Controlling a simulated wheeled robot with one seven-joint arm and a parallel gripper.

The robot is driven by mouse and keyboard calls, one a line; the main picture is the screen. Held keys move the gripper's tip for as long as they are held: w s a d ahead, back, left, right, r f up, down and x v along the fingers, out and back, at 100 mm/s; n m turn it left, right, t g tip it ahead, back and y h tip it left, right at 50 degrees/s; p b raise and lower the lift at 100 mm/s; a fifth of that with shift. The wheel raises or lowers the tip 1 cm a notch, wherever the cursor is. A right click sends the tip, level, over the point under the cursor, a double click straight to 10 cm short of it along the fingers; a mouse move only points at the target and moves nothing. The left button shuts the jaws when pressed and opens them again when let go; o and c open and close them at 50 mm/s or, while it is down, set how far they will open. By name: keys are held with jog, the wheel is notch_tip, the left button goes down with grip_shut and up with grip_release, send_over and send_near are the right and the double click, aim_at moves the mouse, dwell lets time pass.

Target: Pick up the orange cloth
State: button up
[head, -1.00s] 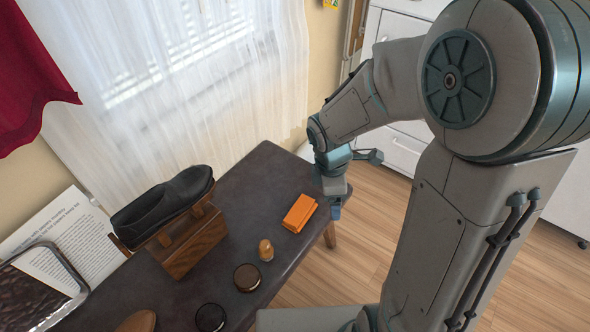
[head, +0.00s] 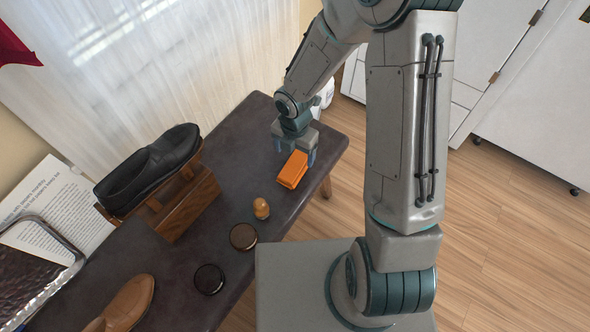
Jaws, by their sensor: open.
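The orange cloth (head: 292,170) lies folded on the dark table, near its right end. My gripper (head: 296,155) is open over the far end of the cloth, with one fingertip to the left of it and one to the right. I cannot tell how high the fingertips are above the tabletop or whether they touch the cloth. Part of the cloth's far end is hidden by the gripper.
The dark table (head: 235,150) also holds a black shoe (head: 150,168) on a wooden stand (head: 185,207), a small wooden knob-like object (head: 261,208), a brown round tin (head: 243,237), a black round tin (head: 209,279) and a brown shoe (head: 128,303). A white curtain hangs behind.

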aim_at(295, 165)
jog(key=f+b, duration=0.1)
jog(key=f, duration=0.2)
jog(key=f+b, duration=0.2)
jog(key=shift+s+f, duration=0.2)
jog(key=shift+f, duration=0.2)
jog(key=shift+r, duration=0.1)
jog(key=c, duration=1.1)
